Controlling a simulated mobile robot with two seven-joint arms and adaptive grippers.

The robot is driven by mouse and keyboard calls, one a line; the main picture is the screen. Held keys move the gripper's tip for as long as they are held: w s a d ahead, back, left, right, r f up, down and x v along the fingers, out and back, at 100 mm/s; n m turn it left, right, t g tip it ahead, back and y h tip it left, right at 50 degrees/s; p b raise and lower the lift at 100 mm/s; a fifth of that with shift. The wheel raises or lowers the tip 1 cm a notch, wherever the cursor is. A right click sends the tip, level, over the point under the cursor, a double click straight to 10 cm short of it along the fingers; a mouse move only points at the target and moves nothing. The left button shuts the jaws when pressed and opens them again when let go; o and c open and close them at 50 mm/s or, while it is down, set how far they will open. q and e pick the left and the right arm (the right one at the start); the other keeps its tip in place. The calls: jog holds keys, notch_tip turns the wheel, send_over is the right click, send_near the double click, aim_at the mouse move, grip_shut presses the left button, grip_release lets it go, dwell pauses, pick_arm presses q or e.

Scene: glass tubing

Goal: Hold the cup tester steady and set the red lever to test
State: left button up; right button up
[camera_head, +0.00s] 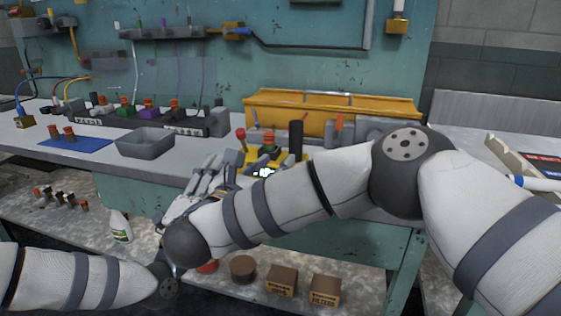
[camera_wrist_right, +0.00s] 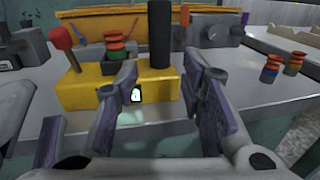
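The cup tester is a yellow block (camera_wrist_right: 90,90) on the bench edge, with a small lit display (camera_wrist_right: 136,95) on its front. The red lever (camera_wrist_right: 62,38) stands at its left end, leaning left; it also shows in the head view (camera_head: 240,134). A cup-like stack of orange and green rings (camera_wrist_right: 117,45) sits in a dark holder beside a tall black post (camera_wrist_right: 160,35). My right gripper (camera_wrist_right: 162,78) is open and empty, facing the tester's front; my forearm hides much of it in the head view.
A grey tray (camera_head: 145,143) and a blue mat (camera_head: 75,144) lie to the left on the bench. A long yellow bin (camera_head: 330,108) stands behind the tester. Ringed pieces (camera_wrist_right: 270,66) stand right of the tester. A spray bottle (camera_head: 120,226) and boxes (camera_head: 282,280) are on the lower shelf.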

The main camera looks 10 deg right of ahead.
aim_at(293, 150)
jog(key=x, duration=1)
jog(key=shift+w+d+f, duration=0.1)
jog(key=shift+w, duration=0.1)
jog(key=shift+c, duration=0.5)
grip_shut()
pick_arm(q)
jog(key=shift+f, duration=0.15)
jog(key=c, duration=0.5)
jog(key=s+a+m+h, duration=0.1)
jog(key=s+a+f+m+g+h, duration=0.1)
jog(key=a+m, duration=0.1)
jog(key=s+a+f+m+h, duration=0.1)
jog(key=shift+a+f+g, duration=0.2)
jog(key=shift+a+g, duration=0.05)
jog(key=shift+g, duration=0.15)
grip_shut()
jog(key=shift+s+a+m, duration=0.1)
jog(key=shift+a+m, duration=0.3)
jog(key=shift+m, duration=0.1)
